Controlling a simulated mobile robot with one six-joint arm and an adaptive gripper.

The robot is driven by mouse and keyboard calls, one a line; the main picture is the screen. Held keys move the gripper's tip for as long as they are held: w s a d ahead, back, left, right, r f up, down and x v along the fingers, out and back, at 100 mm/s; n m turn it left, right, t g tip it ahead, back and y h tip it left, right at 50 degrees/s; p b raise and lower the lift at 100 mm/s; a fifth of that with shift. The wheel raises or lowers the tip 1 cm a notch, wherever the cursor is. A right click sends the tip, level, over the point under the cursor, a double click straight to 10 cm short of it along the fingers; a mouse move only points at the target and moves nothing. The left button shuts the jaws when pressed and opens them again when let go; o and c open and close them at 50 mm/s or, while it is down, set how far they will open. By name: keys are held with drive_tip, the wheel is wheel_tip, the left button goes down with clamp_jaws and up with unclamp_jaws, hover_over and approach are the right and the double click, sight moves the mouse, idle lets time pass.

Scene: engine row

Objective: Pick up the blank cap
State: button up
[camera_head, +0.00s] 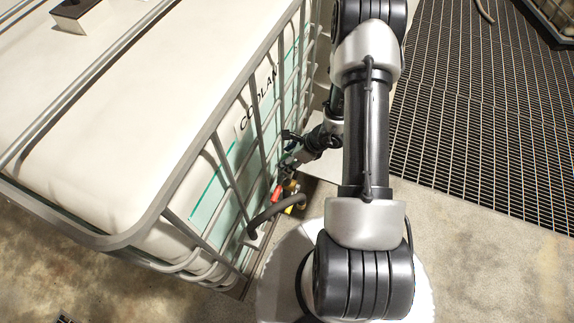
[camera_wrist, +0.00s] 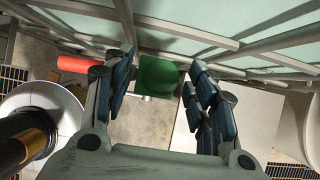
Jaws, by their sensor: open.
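My gripper (camera_wrist: 161,84) is open, with one finger to the left of the green piece and one to the right. I cannot tell how deep it sits between the fingertips, and no contact is clear. In the head view my gripper (camera_head: 287,164) is small, low beside the tank's side, and I cannot make out the green piece there.
A caged coolant tank (camera_head: 160,215) fills the left, its bars close to my gripper. A red cylinder (camera_wrist: 80,64) lies left of the fingers. A dark hose (camera_head: 273,212) and a yellow part (camera_head: 297,201) are below my gripper. Floor grating (camera_head: 480,110) lies at right.

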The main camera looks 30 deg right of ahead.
drive_tip(key=shift+w+a+f, duration=0.25)
drive_tip(key=shift+f, duration=0.35)
drive_tip(key=shift+r, duration=0.1)
drive_tip(key=shift+c, duration=0.2)
drive_tip(key=c, duration=1.1)
drive_tip(key=shift+r, duration=0.1)
